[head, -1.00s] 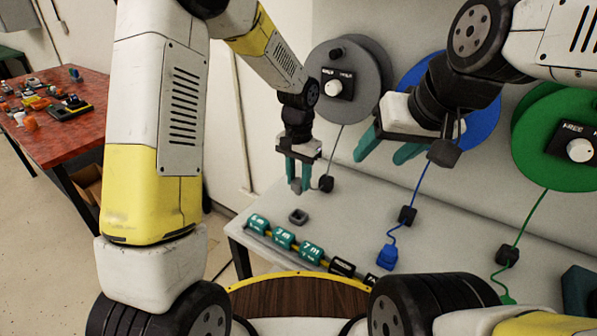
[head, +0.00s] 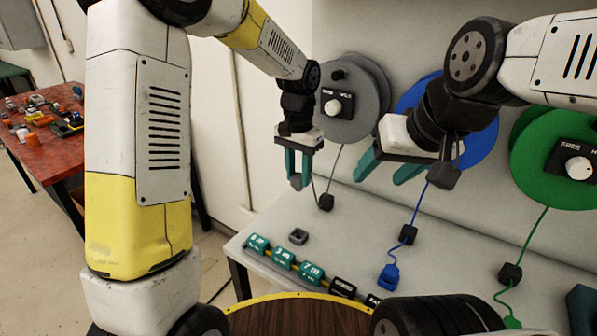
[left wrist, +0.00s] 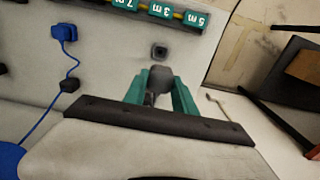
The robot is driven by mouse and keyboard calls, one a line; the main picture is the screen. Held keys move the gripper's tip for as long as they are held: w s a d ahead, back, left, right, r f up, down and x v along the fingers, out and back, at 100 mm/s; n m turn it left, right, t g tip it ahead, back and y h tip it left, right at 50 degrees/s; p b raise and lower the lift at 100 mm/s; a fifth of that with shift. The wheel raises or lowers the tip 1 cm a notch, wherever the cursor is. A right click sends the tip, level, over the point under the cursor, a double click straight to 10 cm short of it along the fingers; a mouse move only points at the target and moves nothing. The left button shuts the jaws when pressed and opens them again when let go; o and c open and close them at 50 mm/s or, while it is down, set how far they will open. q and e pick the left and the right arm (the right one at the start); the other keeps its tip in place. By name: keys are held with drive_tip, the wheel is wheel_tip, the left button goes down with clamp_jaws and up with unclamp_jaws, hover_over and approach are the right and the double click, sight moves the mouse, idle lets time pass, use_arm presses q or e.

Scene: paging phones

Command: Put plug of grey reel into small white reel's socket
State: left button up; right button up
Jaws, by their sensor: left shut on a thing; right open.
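The grey reel (head: 357,105) hangs on the wall, its cord running down to a black block (head: 326,202). My left gripper (head: 298,182) is shut on the grey plug (head: 296,181), held above the white table. The plug also shows between the fingers in the left wrist view (left wrist: 160,80). A small dark grey square piece with a hole (head: 298,236) lies on the table below; it also shows just beyond the plug in the left wrist view (left wrist: 159,51). My right gripper (head: 386,172) is open and empty. I cannot make out a small white reel.
A blue reel (head: 484,145) and a green reel (head: 540,125) hang further right, with a blue plug (head: 388,277) and a green plug (head: 513,322) on the table. Labelled teal blocks (head: 284,258) line the front edge. A red table (head: 65,150) stands at left.

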use_arm(q)
drive_tip(key=shift+r, duration=2.65)
drive_tip(key=s+d, duration=0.5)
drive_tip(key=d, duration=0.4)
drive_tip(key=s+d, duration=0.5)
drive_tip(key=d, duration=0.5)
drive_tip(key=shift+d, duration=0.3)
drive_tip(key=shift+s, duration=0.1)
